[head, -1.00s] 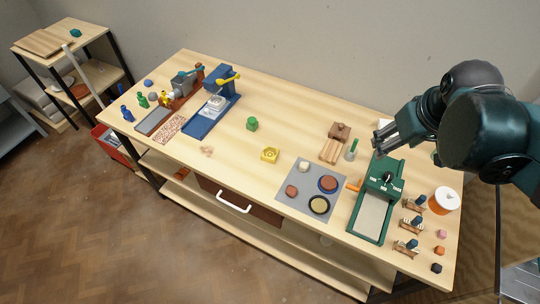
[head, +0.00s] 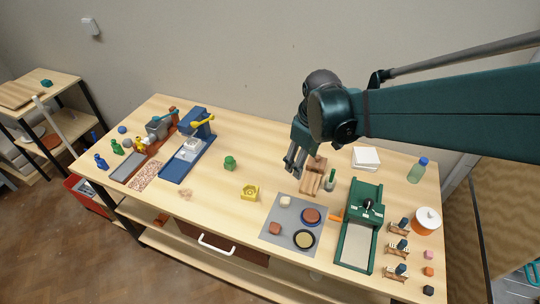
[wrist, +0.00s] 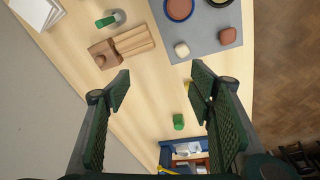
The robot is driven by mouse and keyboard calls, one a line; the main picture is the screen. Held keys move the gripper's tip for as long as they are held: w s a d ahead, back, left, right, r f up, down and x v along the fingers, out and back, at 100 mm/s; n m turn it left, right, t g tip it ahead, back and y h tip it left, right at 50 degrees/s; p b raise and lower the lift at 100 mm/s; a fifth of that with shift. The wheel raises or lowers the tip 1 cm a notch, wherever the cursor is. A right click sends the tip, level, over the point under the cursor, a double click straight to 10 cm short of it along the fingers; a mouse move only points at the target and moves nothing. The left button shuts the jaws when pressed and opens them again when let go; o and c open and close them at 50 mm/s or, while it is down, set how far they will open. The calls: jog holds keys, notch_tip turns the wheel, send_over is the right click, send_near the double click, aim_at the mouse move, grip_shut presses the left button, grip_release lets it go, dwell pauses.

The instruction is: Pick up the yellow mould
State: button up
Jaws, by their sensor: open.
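The yellow mould (head: 250,193) sits on the bench, left of the grey mat. It is a small squat block with a hollow in its top. In the wrist view only a sliver of the yellow mould (wrist: 187,88) shows beside the right finger, which hides the rest. My gripper (head: 293,172) is open and empty, above the bench and behind and right of the mould, near the wooden block. In the wrist view my gripper (wrist: 160,90) has its two fingers wide apart with bare bench between them.
A green block (head: 230,162) stands behind and left of the mould. The grey mat (head: 272,240) holds dishes and small lumps. A wooden block with slats (head: 311,182) is under my gripper; a green press (head: 355,245) stands right. Bench left of the mould is mostly clear.

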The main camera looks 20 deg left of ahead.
jog(key=a+f+n, duration=0.3)
jog(key=a+f, duration=0.3)
jog(key=a, duration=0.3)
jog(key=n+g+h, duration=0.1)
jog(key=n+g, duration=0.1)
jog(key=n, duration=0.1)
send_near(250, 193)
jog(key=shift+s+a+f, duration=0.1)
jog(key=shift+a, duration=0.1)
jog(key=shift+f, duration=1.3)
jog(key=shift+f, duration=2.6)
